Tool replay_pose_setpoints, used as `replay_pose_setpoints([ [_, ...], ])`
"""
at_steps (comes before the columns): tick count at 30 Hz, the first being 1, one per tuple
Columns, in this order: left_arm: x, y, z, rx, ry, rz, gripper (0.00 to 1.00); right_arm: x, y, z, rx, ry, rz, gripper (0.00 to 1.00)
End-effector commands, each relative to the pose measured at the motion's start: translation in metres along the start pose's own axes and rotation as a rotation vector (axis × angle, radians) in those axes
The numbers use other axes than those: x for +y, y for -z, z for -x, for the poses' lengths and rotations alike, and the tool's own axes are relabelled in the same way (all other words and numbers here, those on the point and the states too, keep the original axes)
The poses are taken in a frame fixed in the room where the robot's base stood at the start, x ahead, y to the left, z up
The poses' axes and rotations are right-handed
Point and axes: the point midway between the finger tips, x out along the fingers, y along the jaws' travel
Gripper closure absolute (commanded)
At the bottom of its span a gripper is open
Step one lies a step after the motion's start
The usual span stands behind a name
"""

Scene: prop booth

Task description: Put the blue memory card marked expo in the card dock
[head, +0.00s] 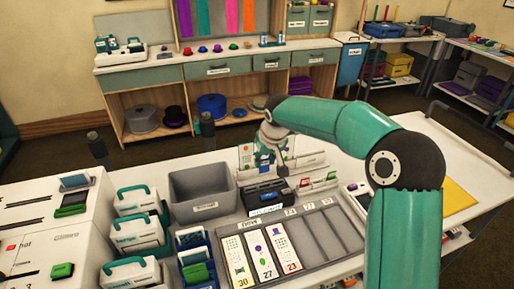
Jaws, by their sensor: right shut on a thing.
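My right gripper (273,165) reaches in from the right and points down above a black slotted device (266,195), which looks like the card dock. Its label is too small to read. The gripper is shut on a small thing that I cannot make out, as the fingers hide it. I cannot tell whether that thing touches the black device. No card marked expo can be read. Small coloured cards stand in a light rack (318,182) just right of the device. My left gripper is not in view.
A grey open bin (203,190) stands left of the device. In front lies a grey tray (338,222) with several picture cards in its left slots. White cases with green handles (138,232) stand at the left. A yellow sheet (454,198) lies at the right.

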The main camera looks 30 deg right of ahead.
Motion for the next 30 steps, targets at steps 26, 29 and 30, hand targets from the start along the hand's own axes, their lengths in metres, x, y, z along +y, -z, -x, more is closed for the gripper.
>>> replay_pose_setpoints([
  [26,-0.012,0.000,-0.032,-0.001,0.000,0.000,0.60,0.007,-0.020,-0.042,-0.001,-0.005,-0.011,0.79],
  [29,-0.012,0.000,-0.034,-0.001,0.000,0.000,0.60,0.007,-0.020,-0.044,-0.001,-0.005,-0.011,0.79],
  [30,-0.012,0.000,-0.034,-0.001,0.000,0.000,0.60,0.006,-0.021,-0.044,-0.001,-0.005,-0.011,0.79],
])
